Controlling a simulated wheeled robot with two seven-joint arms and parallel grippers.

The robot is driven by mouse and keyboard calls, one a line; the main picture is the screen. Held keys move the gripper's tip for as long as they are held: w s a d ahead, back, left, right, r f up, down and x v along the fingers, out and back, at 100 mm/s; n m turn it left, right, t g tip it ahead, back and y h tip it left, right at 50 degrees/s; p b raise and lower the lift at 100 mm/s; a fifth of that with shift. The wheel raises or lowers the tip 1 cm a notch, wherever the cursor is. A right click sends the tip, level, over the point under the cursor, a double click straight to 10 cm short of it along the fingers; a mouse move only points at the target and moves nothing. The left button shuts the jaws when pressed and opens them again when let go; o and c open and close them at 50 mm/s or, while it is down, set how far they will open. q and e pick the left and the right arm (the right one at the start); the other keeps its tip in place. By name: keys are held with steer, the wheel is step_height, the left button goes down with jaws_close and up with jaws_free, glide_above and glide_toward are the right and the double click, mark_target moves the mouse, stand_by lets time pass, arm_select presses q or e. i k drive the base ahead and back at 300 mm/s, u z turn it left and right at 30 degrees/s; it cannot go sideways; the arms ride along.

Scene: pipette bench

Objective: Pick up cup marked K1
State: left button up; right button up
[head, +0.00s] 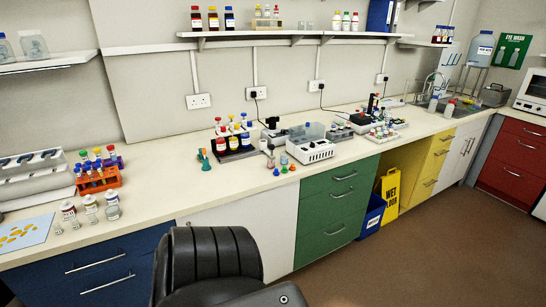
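I cannot read a K1 mark on anything in the head view, so I cannot tell which thing is the cup. Several very small coloured pieces stand on the bench near its middle, among them a red one (284,169) and a blue one (276,172). Small pale pieces, one of them at the far left (58,229), stand by the white-capped jars (91,208). Neither of my grippers is in view.
The cream bench (185,180) has clear room left of centre. An orange tube rack (97,178) stands left, a dark bottle tray (234,154) mid-bench, and a white instrument (311,150) right of it. A yellow sign (390,193) stands on the floor.

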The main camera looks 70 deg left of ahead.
mark_target(271, 162)
steer(key=u, duration=0.15)
steer(key=i, duration=1.95)
steer(key=u, duration=0.95)
steer(key=i, duration=1.1)
steer(key=u, duration=0.95)
